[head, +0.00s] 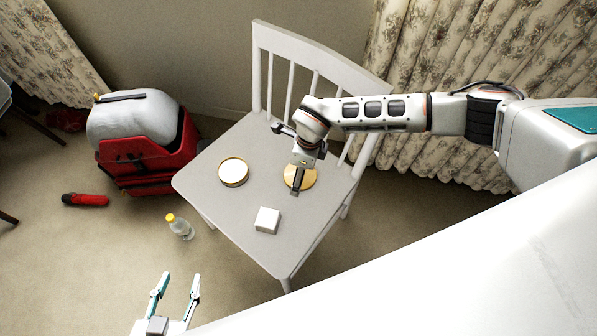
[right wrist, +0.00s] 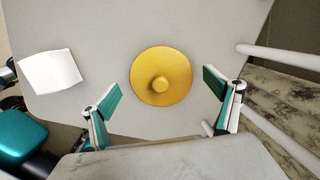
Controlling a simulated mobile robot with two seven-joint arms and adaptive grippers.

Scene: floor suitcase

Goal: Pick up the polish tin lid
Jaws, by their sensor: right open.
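The polish tin lid (right wrist: 161,77) is a round golden disc with a small central knob. It lies flat on the white chair seat (head: 215,155). In the head view the lid (head: 307,181) is partly hidden behind my right gripper. My right gripper (right wrist: 162,83) is open above the lid, with one finger on either side and nothing between them but the lid below; I cannot tell the height. A round tin with a pale top and golden rim (head: 233,172) sits left of the lid. My left gripper (head: 180,274) is open and empty at the bottom left, away from the chair.
A white block (head: 267,220) stands near the seat's front; it also shows in the right wrist view (right wrist: 50,72). The slatted chair back (head: 292,85) rises behind the lid. A red suitcase (head: 145,160), a bottle (head: 180,227) and a red cylindrical object (head: 85,200) are on the floor.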

